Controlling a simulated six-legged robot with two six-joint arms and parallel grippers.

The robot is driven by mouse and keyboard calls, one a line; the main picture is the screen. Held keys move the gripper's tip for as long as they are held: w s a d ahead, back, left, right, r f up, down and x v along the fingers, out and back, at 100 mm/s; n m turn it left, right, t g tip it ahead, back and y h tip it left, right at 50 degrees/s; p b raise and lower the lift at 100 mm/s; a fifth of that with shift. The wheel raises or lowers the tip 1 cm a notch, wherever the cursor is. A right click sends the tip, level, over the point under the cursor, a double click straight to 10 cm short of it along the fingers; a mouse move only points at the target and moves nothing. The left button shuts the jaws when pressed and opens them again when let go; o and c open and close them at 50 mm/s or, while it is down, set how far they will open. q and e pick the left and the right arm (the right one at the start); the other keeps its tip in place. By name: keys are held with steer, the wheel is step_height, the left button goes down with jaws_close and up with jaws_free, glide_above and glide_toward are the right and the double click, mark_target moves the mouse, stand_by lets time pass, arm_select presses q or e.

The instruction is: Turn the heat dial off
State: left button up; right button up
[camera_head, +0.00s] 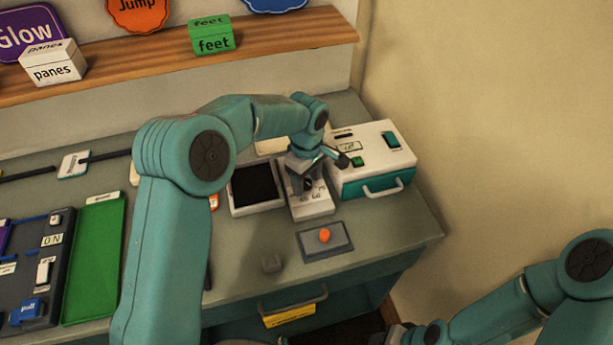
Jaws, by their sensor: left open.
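My left gripper (318,165) is over a small white panel (318,208) on the grey counter. It is open and points down at the panel. A dark round part (308,184), which looks like the dial, shows just below the fingers. I cannot tell if the fingers touch it. The dial's setting and the heat label are too small or hidden to read. My right arm comes in at the lower right. Its gripper (415,335) is low at the bottom edge, and its jaws are unclear.
A white and teal box (372,162) stands right of the panel and a dark screen (255,187) left of it. A wooden shelf (150,65) runs behind.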

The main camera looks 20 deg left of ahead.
arm_select(q)
steer(key=shift+w+a+f, duration=0.15)
steer(key=shift+a+f, duration=0.05)
steer(key=shift+d, duration=0.1)
steer(key=c, duration=1.1)
steer(key=shift+o, duration=0.2)
steer(key=m+b, duration=0.1)
steer(key=m, duration=0.3)
steer(key=shift+r, duration=0.1)
steer(key=m, duration=0.4)
steer(key=shift+m+b, duration=0.3)
steer(key=shift+b, duration=0.1)
steer(key=m, duration=0.5)
steer(key=shift+r+m, duration=0.1)
steer(key=shift+m, duration=0.2)
steer(key=m, duration=0.5)
steer(key=shift+w, duration=0.1)
steer(key=shift+m, duration=0.4)
